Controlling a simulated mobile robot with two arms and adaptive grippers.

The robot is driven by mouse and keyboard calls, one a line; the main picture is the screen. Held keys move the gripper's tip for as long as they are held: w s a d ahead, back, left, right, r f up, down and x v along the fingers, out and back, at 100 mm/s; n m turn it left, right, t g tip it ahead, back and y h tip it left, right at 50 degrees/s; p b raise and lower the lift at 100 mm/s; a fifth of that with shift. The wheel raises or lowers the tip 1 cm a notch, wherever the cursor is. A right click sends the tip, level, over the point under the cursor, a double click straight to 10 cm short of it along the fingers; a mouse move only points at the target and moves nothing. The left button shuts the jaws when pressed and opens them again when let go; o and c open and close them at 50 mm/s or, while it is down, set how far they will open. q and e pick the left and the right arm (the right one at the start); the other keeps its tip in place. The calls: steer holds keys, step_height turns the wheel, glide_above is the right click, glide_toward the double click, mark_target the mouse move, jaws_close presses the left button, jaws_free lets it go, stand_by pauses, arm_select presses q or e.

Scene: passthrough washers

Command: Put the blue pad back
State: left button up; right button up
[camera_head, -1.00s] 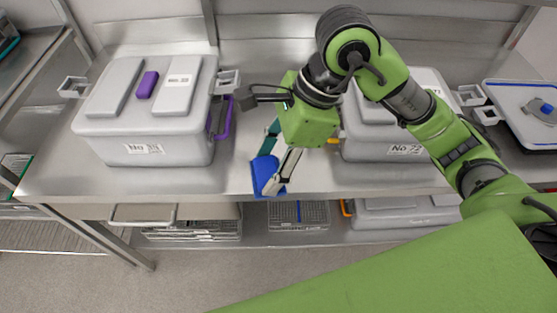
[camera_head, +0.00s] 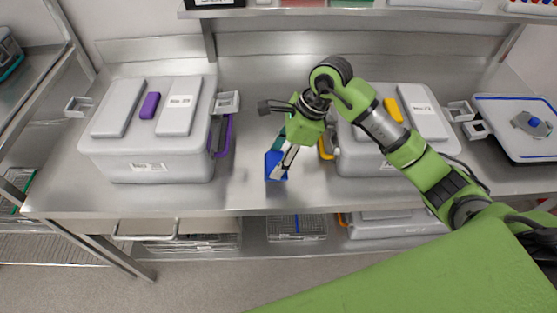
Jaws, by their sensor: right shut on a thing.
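The blue pad (camera_head: 277,166) is over the steel counter, in the gap between two grey lidded boxes. My right gripper (camera_head: 281,168) is shut on the pad, and its fingers cover part of it. Whether the pad touches the counter or hangs just above it, I cannot tell. My left gripper is not in view.
A grey box (camera_head: 148,135) with a purple pad (camera_head: 150,105) on its lid stands at left. Another grey box (camera_head: 375,150) with a yellow pad (camera_head: 393,109) stands at right. A tray (camera_head: 500,115) lies far right. The counter (camera_head: 245,195) is clear between the boxes.

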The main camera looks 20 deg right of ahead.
steer(key=shift+w+d+f, duration=0.1)
steer(key=shift+w+f, duration=0.1)
steer(key=shift+f, duration=0.1)
step_height(320, 180, down, 2)
steer(key=shift+f+p, duration=0.1)
steer(key=shift+p, duration=0.8)
steer(key=shift+f, duration=0.5)
steer(key=shift+w+f, duration=0.1)
steer(key=shift+f, duration=0.05)
steer(key=o, duration=1.1)
steer(key=shift+c, duration=0.2)
